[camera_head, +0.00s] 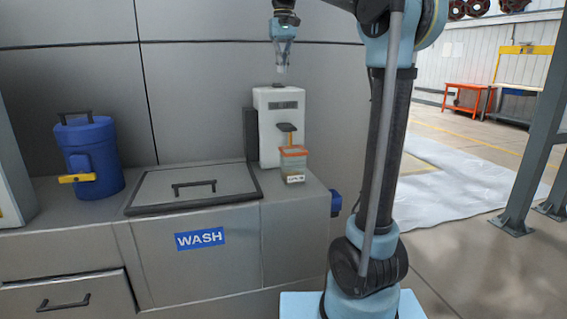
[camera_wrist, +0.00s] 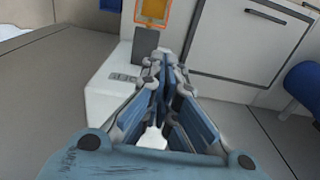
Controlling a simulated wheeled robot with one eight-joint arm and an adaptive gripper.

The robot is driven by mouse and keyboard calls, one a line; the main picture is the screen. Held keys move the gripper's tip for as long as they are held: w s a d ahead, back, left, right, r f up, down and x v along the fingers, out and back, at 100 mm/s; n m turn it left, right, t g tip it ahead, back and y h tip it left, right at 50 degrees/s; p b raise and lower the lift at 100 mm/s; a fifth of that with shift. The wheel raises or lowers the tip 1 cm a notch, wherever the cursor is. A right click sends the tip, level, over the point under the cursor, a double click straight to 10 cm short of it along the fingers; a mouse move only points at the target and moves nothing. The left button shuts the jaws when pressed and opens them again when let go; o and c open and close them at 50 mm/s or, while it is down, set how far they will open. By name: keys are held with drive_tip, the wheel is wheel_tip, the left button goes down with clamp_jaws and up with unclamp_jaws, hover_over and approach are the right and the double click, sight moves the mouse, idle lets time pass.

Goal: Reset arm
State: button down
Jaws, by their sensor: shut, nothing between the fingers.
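My gripper (camera_head: 282,68) hangs from my raised arm above the white dispenser, pointing down. In the wrist view my gripper (camera_wrist: 163,75) shows its blue fingers closed together at the tips, with nothing between them. The white dispenser (camera_head: 268,125) stands against the wall at the right end of the counter; it also shows beneath my fingers in the wrist view (camera_wrist: 105,100). A clear container with an orange rim (camera_head: 293,166) stands in front of the dispenser, apart from my gripper. Its orange rim shows at the top of the wrist view (camera_wrist: 153,22).
A lidded basin (camera_head: 193,188) marked WASH is set in the grey counter. A blue canister (camera_head: 95,160) with a yellow tap stands at the left. On the right are a metal post (camera_head: 530,170), a plastic sheet (camera_head: 450,185) and an orange table (camera_head: 465,97).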

drive_tip(key=s+d+f+m, duration=0.1)
drive_tip(key=s+d+f, duration=0.5)
drive_tip(key=s+f, duration=0.4)
drive_tip(key=s+d+f+m+t, duration=0.1)
drive_tip(key=s+d+f, duration=0.6)
drive_tip(key=f, duration=1.3)
drive_tip(key=s+d+f+t, duration=0.1)
drive_tip(key=s+d+f, duration=0.5)
drive_tip(key=s+f, duration=0.7)
wheel_tip(320, 180, down, 3)
drive_tip(key=shift+s+d+f+m, duration=0.1)
drive_tip(key=shift+s+d+m, duration=0.2)
drive_tip(key=shift+s+m, duration=0.1)
drive_tip(key=shift+w+f, duration=0.2)
drive_tip(key=shift+w, duration=0.3)
